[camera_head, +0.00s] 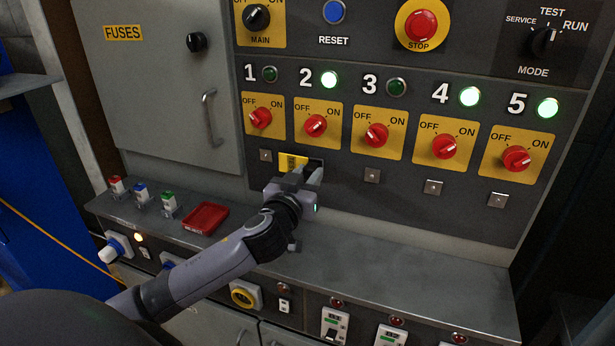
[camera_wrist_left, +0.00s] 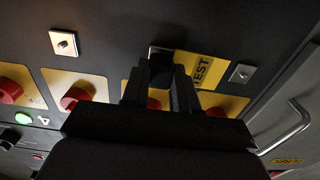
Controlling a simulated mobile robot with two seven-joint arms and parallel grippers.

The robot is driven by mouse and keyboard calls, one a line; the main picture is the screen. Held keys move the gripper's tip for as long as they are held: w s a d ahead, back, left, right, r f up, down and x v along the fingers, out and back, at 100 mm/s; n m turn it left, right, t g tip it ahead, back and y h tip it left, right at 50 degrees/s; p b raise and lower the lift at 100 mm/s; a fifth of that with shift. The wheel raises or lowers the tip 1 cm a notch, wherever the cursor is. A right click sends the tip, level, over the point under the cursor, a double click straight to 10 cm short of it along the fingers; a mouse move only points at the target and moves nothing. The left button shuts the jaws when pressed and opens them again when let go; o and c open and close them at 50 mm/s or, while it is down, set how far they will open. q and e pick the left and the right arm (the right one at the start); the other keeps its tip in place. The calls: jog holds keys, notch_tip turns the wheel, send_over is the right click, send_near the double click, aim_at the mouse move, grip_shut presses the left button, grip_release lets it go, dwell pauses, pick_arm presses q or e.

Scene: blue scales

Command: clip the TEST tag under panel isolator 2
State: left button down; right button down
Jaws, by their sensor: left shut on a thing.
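The yellow TEST tag (camera_head: 292,162) is at the dark panel face below isolator 2 (camera_head: 316,125), a red knob on a yellow plate. The wrist view shows its lettering, TEST (camera_wrist_left: 208,70), beside my fingers. My left gripper (camera_head: 313,172) is shut on the tag's dark end, with the yellow part sticking out to the left. In the wrist view the left gripper (camera_wrist_left: 160,80) has its fingertips close to the panel. The clip place under isolator 2 is hidden behind the tag and fingers, so I cannot tell whether they touch. My right gripper is not in view.
Square metal plates sit under isolators 1 (camera_head: 265,155), 3 (camera_head: 371,175), 4 (camera_head: 432,187) and 5 (camera_head: 498,200). A red tray (camera_head: 205,217) lies on the grey ledge (camera_head: 400,258), near small red, blue and green items. A cabinet handle (camera_head: 209,117) protrudes at left. The ledge's right side is clear.

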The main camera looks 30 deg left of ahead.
pick_arm(q)
jog(key=shift+w+a, duration=0.1)
jog(key=shift+w, duration=0.45)
jog(key=c, duration=0.8)
grip_release()
jog(key=shift+s, duration=0.1)
jog(key=shift+b+v, duration=0.6)
jog(key=shift+v, duration=2.9)
jog(key=shift+f, duration=0.1)
